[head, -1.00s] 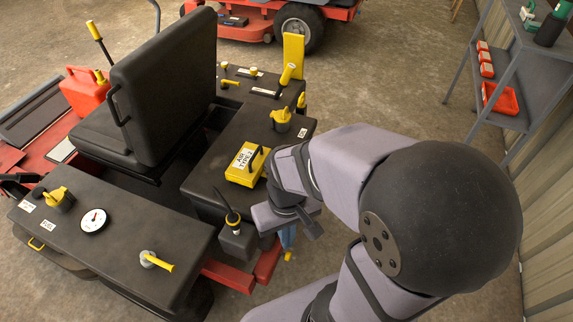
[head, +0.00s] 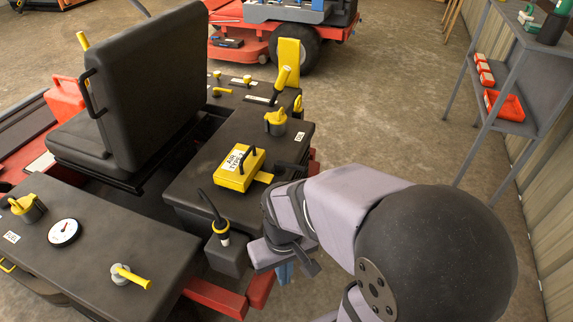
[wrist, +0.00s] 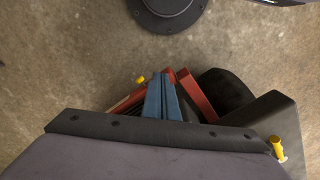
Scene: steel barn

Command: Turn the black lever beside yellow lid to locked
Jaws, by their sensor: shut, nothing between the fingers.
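A black lever (head: 209,206) with a yellow-and-white collar rises from a small dark box (head: 229,256) at the machine's near corner. It leans up and to the left. A yellow lid (head: 230,174) with a black handle and a white label lies on the dark deck just behind and right of it. My gripper (head: 286,272) points downward, right of the lever's box and apart from the lever. Its blue fingers, partly hidden by my wrist in the head view, are shut and empty in the wrist view (wrist: 161,98). The lever is not clearly seen there.
A black seat (head: 150,90) stands left of the deck. A short yellow handle (head: 132,277) and a gauge (head: 64,233) are on the near left panel. A yellow cap (head: 275,122) stands behind the lid. Open floor lies right, before a grey shelf (head: 515,75).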

